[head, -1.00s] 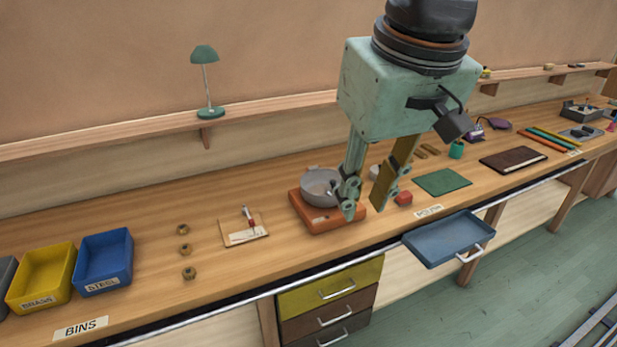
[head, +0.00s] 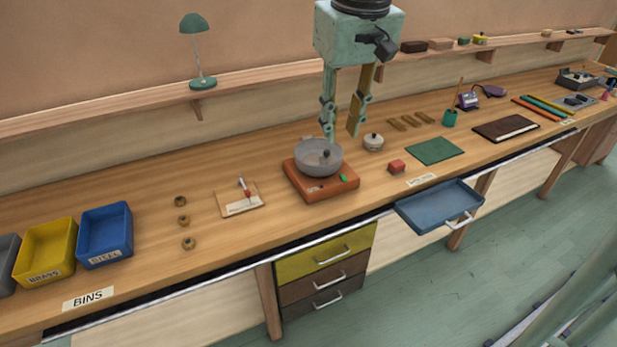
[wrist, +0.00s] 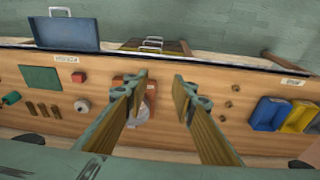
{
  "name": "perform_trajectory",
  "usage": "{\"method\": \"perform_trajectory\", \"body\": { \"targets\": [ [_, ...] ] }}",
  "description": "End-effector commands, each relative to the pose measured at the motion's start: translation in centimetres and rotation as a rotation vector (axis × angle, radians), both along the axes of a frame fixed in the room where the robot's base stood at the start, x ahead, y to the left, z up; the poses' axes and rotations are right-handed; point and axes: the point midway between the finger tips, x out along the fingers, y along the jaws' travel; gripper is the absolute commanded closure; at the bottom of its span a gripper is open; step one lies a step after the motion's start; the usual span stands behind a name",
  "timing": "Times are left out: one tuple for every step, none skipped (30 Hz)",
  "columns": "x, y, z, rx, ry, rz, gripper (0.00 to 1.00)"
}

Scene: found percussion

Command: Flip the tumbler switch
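An orange-red base (head: 322,188) with a round grey bowl (head: 318,160) stands on the workbench. A dark knob (head: 324,154) shows at the bowl. A small green switch-like part (head: 343,178) is on the base's front right, and its exact position is too small to read. My gripper (head: 341,136) is open and empty, pointing down, with its fingertips above and behind the bowl's right side. In the wrist view, the open fingers (wrist: 160,77) stand apart, and the left one partly covers the base (wrist: 122,80) and the bowl (wrist: 145,112).
A tan board with a red-and-white item (head: 239,198) lies left, then several brass nuts (head: 182,220). A shelf (head: 140,112) runs behind.

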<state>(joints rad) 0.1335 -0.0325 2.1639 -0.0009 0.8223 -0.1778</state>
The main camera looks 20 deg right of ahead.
Motion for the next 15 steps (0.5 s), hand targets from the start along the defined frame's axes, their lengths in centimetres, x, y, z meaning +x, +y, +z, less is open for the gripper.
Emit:
{"method": "perform_trajectory", "body": {
  "targets": [
    [0.8, -0.3, -0.3, 0.001, 0.01, 0.0, 0.76],
    [1.3, -0.5, -0.5, 0.0, 0.012, 0.001, 0.76],
    [1.9, -0.8, -0.7, 0.0, 0.016, 0.002, 0.76],
    [2.4, -1.0, -0.8, -0.001, 0.018, 0.004, 0.76],
    [2.8, -1.2, -1.0, -0.001, 0.021, 0.004, 0.76],
    [3.4, -1.4, -1.3, 0.0, 0.025, 0.005, 0.76],
    [3.8, -1.6, -1.4, 0.0, 0.028, 0.005, 0.76],
    [4.3, -1.8, -1.6, -0.001, 0.031, 0.006, 0.76],
    [4.9, -2.1, -1.9, -0.001, 0.034, 0.006, 0.76],
    [5.3, -2.3, -2.1, 0.0, 0.037, 0.007, 0.76],
    [5.7, -2.5, -2.3, 0.0, 0.041, 0.008, 0.76],
    [6.3, -2.8, -2.5, -0.001, 0.044, 0.009, 0.76],
    [6.7, -3.0, -2.8, 0.0, 0.046, 0.011, 0.76],
    [7.2, -3.2, -3.0, -0.001, 0.049, 0.012, 0.76],
    [7.7, -3.5, -3.3, -0.001, 0.053, 0.013, 0.76]
  ]
}}
